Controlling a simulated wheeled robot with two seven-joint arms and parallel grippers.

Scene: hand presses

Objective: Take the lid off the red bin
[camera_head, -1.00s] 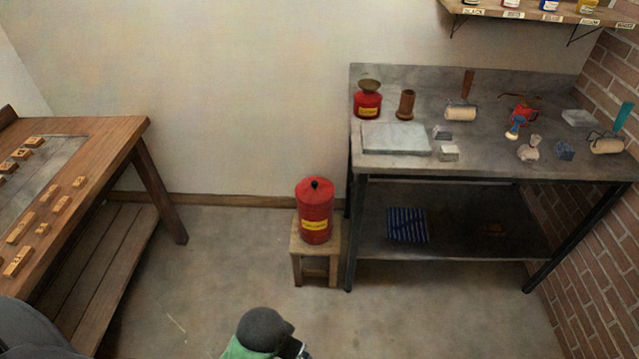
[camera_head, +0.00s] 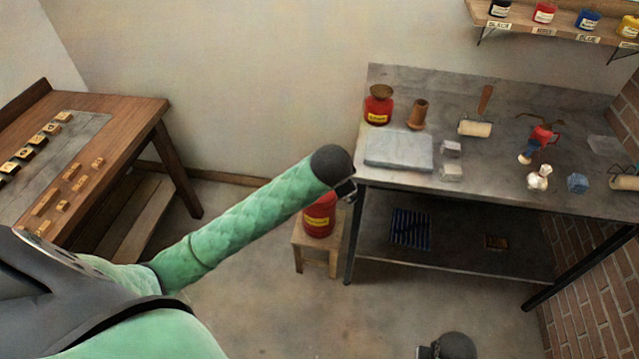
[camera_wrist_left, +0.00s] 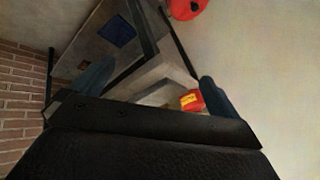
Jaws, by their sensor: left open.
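The red bin (camera_head: 320,218) with a yellow label stands on a small wooden stool (camera_head: 318,257). In the head view my left forearm crosses in front of it and hides its lid. In the left wrist view the red round lid (camera_wrist_left: 184,9) with a dark knob shows at the top edge, partly cut off. My left gripper (camera_wrist_left: 157,75) is open and empty, with its fingers apart and the lid outside them. In the head view it is mostly hidden behind its wrist, near the bench's left edge. A dark end of my right arm shows at the bottom; its fingers are unclear.
The metal bench (camera_head: 480,188) stands close right of the bin. It holds a stone slab (camera_head: 398,150), a red can (camera_head: 378,105), rollers and small items. A wooden table (camera_head: 135,125) stands left. A shelf (camera_head: 560,28) with jars hangs above.

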